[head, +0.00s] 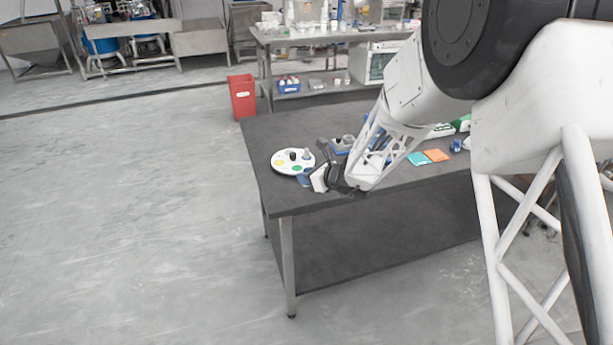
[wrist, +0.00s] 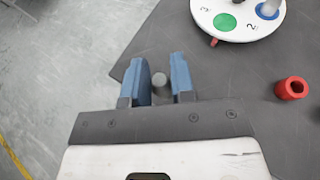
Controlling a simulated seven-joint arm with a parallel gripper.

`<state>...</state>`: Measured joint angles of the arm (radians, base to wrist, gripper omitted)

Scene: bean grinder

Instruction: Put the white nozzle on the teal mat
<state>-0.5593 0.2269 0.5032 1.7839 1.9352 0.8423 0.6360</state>
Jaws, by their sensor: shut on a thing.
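The teal mat (head: 418,159) lies flat on the dark table, right of my gripper in the head view. My gripper (head: 304,178) is low near the table's left front part, just in front of the round white disc. In the wrist view its blue fingers (wrist: 161,80) are closed around a small greyish piece, likely the white nozzle (wrist: 159,83). Only the rounded top of that piece shows; the fingers hide its sides. I cannot tell whether it touches the table. The teal mat is out of the wrist view.
The round white disc (head: 281,168) has coloured, numbered spots and a few upright pieces. A red ring-shaped piece (wrist: 291,88) stands right of my fingers. An orange mat (head: 437,155) lies right of the teal one. A red bin (head: 242,97) stands behind the table.

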